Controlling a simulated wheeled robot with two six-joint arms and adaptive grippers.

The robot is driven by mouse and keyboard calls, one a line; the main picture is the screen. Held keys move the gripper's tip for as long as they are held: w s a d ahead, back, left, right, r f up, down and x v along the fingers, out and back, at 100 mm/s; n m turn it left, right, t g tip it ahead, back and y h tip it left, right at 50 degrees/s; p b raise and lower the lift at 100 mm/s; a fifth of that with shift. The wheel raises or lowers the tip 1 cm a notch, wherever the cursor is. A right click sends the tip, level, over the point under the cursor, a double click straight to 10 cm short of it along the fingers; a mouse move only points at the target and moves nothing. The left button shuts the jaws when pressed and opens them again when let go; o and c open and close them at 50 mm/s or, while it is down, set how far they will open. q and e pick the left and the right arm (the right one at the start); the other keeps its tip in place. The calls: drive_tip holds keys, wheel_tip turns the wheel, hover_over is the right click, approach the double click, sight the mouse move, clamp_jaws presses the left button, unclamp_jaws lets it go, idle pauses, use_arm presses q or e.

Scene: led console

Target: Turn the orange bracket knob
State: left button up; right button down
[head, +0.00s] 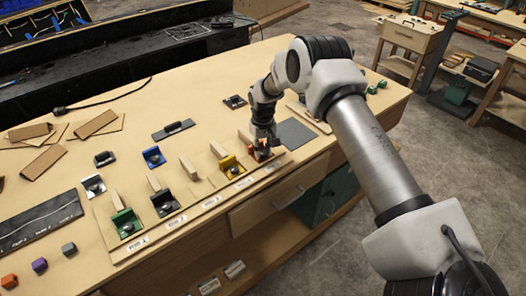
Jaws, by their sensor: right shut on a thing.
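The orange bracket (277,153) stands at the right end of a row of coloured brackets on a long board at the table's front edge. My right gripper (265,150) reaches down onto this bracket from above, with its fingers shut at the knob. The knob itself is hidden by the fingers, so its turn angle cannot be seen. My left gripper is not in view.
A yellow bracket (231,166) stands just left of the orange one. A flat grey plate (297,134) lies to the right. Wooden pieces (97,123) lie at the back left.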

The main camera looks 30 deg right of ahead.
sight(262, 153)
drive_tip(key=shift+w+m, duration=0.1)
drive_tip(key=shift+m, duration=0.2)
drive_tip(key=c, duration=1)
unclamp_jaws()
drive_tip(key=shift+o, duration=0.3)
drive_tip(key=shift+r, duration=0.1)
wheel_tip(262, 153, up, 12)
